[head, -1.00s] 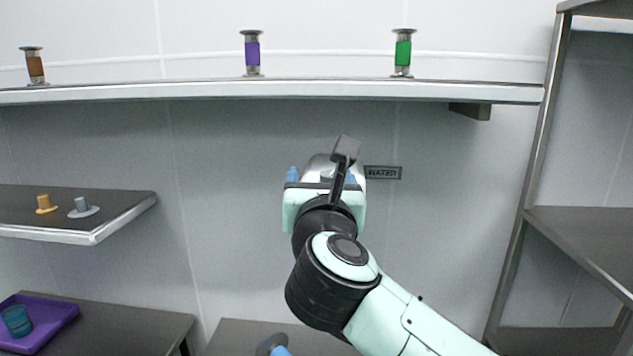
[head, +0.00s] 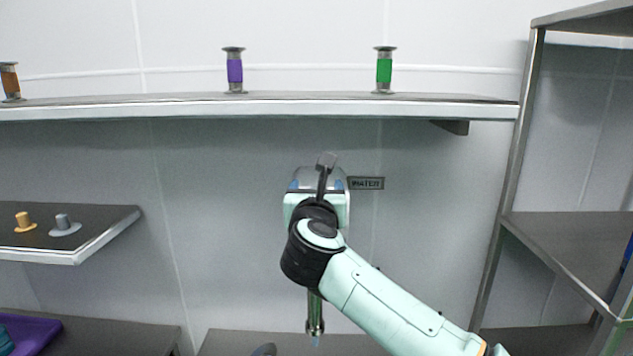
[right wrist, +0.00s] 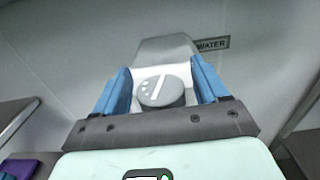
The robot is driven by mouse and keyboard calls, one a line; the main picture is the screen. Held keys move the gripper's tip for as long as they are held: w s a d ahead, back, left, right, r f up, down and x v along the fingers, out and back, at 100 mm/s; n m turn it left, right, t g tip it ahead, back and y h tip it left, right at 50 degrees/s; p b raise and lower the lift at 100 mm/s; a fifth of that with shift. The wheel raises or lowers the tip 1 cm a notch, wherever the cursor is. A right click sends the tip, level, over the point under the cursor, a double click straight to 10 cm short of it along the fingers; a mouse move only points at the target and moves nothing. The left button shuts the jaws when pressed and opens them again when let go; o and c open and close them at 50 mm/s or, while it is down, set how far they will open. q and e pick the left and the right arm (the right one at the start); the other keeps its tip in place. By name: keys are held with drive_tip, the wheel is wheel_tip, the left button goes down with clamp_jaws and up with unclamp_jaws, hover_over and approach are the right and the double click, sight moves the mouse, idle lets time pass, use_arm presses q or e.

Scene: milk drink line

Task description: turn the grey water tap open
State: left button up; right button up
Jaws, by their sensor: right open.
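The grey water tap shows its round knob (right wrist: 161,91) in the right wrist view, with a white slanted line and white dots on its face. In the head view my arm hides the knob, but the metal spout (head: 315,314) hangs below, with a small pale blue spot at its tip. My right gripper (head: 316,185) is at the tap in front of the wall. Its blue fingers, also in the right wrist view (right wrist: 161,88), are open, one on each side of the knob. I cannot tell whether they touch it. My left gripper is not in view.
A WATER label (head: 366,183) is on the wall beside the tap. A long shelf (head: 200,110) above carries orange, purple and green-banded pieces. A side shelf (head: 85,252) holds yellow and grey knobs. A purple tray (head: 40,328) is low left; a metal rack (head: 515,180) stands right.

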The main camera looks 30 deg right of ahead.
drive_tip(key=shift+w+d, duration=0.2)
drive_tip(key=shift+w, duration=0.2)
drive_tip(key=shift+s, duration=0.1)
drive_tip(key=shift+c, duration=0.3)
drive_tip(key=c, duration=0.9)
drive_tip(key=shift+n+t+y, duration=0.5)
drive_tip(key=shift+n+y, duration=0.1)
drive_tip(key=shift+y, duration=0.2)
drive_tip(key=shift+a+n+t+y, duration=0.2)
drive_tip(key=shift+n+t+y, duration=0.3)
drive_tip(key=shift+n+y, duration=0.6)
drive_tip(key=o, duration=1)
drive_tip(key=shift+c, duration=0.2)
